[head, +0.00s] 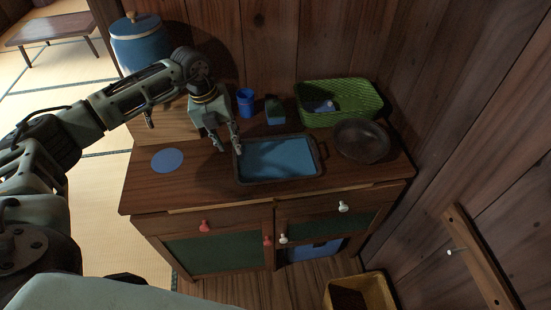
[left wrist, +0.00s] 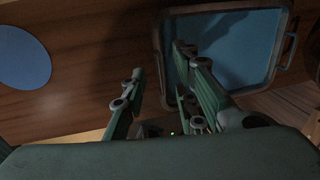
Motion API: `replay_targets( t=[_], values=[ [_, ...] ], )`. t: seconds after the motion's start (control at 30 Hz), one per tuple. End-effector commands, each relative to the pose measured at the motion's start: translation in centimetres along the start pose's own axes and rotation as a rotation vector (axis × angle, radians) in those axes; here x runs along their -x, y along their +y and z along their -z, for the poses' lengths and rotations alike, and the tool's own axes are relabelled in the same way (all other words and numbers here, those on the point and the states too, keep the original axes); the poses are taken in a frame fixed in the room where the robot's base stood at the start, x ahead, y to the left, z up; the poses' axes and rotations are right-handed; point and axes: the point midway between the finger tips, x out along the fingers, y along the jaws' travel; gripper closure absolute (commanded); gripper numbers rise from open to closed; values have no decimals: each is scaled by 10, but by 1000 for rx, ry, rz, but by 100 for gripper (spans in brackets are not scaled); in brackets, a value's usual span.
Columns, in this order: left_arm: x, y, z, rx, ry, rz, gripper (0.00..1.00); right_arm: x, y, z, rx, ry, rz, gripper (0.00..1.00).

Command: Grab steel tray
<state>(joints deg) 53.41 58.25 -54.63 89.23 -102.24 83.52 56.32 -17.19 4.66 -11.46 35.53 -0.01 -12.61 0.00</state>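The tray (head: 281,158) lies flat on the wooden cabinet top, with a dark metal rim, a blue inside and a handle on its right end. It is empty. My left gripper (head: 229,149) is open and empty at the tray's left edge. In the left wrist view the tray (left wrist: 236,45) fills the upper right. There my left gripper (left wrist: 157,62) has one finger outside the tray's left rim and the other over its inside. I cannot tell whether either finger touches the rim. The tray's left handle is not clearly seen. My right gripper is not in view.
A dark round pan or lid (head: 361,141) stands close right of the tray. A green basket (head: 340,112), a blue cup (head: 245,102) and a green-blue box (head: 275,112) are behind it. A blue disc (head: 167,160) lies left. A wooden wall closes the back.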

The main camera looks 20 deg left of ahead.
Motion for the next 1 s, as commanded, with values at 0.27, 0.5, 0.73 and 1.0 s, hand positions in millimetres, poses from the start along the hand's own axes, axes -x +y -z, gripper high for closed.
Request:
replay_targets(
  t=[0.27, 0.5, 0.73, 1.0],
  values=[
    [-39, 0, -1, 0, 3, 1, 73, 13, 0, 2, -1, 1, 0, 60],
    [-55, 0, -2, -2, 0, 4, 73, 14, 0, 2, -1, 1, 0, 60],
    [-55, -1, -2, -2, 0, 4, 80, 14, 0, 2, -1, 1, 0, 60],
    [-55, -1, -1, -2, 0, 4, 100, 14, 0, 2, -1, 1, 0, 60]
  ],
)
